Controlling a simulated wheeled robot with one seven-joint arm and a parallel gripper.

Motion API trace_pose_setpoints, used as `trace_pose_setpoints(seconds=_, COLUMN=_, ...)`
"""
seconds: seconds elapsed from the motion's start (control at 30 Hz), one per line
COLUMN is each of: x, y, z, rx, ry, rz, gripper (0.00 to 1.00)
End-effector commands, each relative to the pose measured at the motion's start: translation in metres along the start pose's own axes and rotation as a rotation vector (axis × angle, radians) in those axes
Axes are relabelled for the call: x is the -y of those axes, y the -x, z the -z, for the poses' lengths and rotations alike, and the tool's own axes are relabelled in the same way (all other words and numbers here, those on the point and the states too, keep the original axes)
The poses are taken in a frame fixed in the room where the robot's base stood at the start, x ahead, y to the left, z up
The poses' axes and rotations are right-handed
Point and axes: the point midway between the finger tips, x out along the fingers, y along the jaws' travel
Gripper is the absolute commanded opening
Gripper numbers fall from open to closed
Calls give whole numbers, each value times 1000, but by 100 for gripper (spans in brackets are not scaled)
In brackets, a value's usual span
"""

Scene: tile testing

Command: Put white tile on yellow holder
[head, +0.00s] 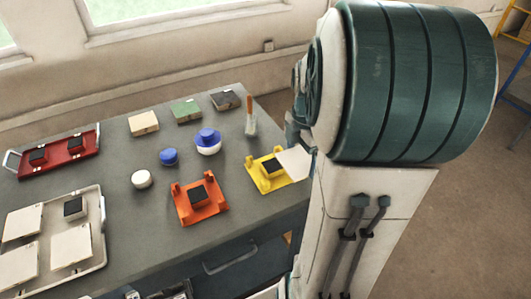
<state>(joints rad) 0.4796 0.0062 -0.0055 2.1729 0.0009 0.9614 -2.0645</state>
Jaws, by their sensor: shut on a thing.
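A white tile (293,163) is at the right end of the table, at the right edge of the yellow holder (264,180). It partly overlaps the holder in the picture; I cannot tell whether they touch. The yellow holder has raised corner posts and a black block in its middle. My gripper (308,150) is at the tile's right edge, shut on the tile, with its fingers mostly hidden behind my large arm. More white tiles (71,245) lie in a pale tray (97,205) at the lower left.
An orange holder (185,216) with a black block stands left of the yellow one. A brush (251,122) stands upright behind it. Blue and white round containers (208,142) are mid-table. A red tray (62,171) is far left. Bare table lies between the trays and containers.

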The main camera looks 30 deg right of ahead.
Motion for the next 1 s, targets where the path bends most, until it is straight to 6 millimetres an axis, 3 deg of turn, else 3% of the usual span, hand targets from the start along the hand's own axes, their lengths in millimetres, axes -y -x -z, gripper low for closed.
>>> trace_pose_setpoints(seconds=0.17, x=-12, y=-7, z=3, rx=-1, ry=30, rz=4, gripper=62)
trace_pose_setpoints(seconds=0.7, x=-102, y=-61, z=23, rx=-1, ry=30, rz=3, gripper=62)
trace_pose_setpoints(seconds=1.0, x=-112, y=-82, z=24, rx=-2, ry=26, rz=4, gripper=62)
